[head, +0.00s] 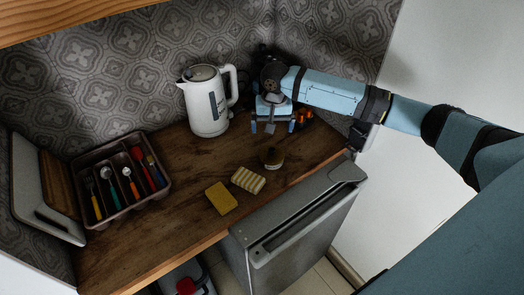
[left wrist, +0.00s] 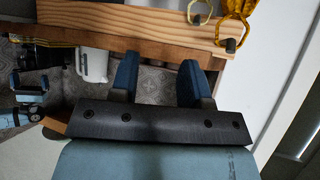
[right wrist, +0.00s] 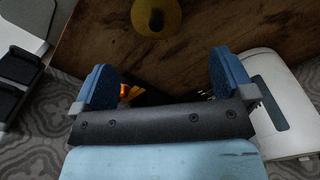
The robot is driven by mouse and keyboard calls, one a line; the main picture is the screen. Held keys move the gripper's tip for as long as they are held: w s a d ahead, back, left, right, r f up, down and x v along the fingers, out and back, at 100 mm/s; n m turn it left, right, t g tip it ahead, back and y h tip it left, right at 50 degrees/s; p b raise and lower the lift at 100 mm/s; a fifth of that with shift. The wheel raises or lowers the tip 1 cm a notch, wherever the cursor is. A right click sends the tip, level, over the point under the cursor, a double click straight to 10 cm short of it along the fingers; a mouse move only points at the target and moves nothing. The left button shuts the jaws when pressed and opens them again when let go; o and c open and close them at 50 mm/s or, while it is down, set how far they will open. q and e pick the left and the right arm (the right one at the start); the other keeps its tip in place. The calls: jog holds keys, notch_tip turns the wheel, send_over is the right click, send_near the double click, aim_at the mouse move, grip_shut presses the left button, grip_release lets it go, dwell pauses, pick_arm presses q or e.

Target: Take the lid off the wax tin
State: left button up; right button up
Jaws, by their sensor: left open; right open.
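The wax tin (head: 270,158) appears to be the small round thing with a dark knob on top, upright on the counter near its front edge. In the right wrist view it (right wrist: 172,14) shows as an olive-yellow disc with a dark centre, cut by the top edge. Whether the lid is a separate piece cannot be told. My right gripper (head: 272,127) is open and empty, behind the tin and apart from it; its fingers (right wrist: 163,65) also show in the right wrist view. My left gripper (left wrist: 158,62) is open and empty, seen only in its own wrist view.
A white kettle (head: 207,106) stands left of my right gripper. An orange item (head: 304,116) lies beside that gripper. A yellow sponge (head: 221,198) and a striped sponge (head: 248,180) lie left of the tin. A cutlery tray (head: 152,193) sits farther left. A wooden shelf (head: 60,15) hangs above.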

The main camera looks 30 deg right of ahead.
send_over(272, 149)
jog(key=f, duration=0.6)
jog(key=shift+s+f+p, duration=0.25)
jog(key=shift+f+p, duration=0.15)
jog(key=shift+w+f+p, duration=0.2)
jog(key=shift+f+p, duration=0.1)
jog(key=shift+f, duration=1.2)
jog(key=shift+w+f+p, duration=0.2)
jog(key=shift+f+p, duration=0.05)
jog(key=shift+f, duration=1.2)
jog(key=c, duration=0.6)
jog(key=shift+d+r, duration=0.1)
jog(key=shift+c, duration=0.2)
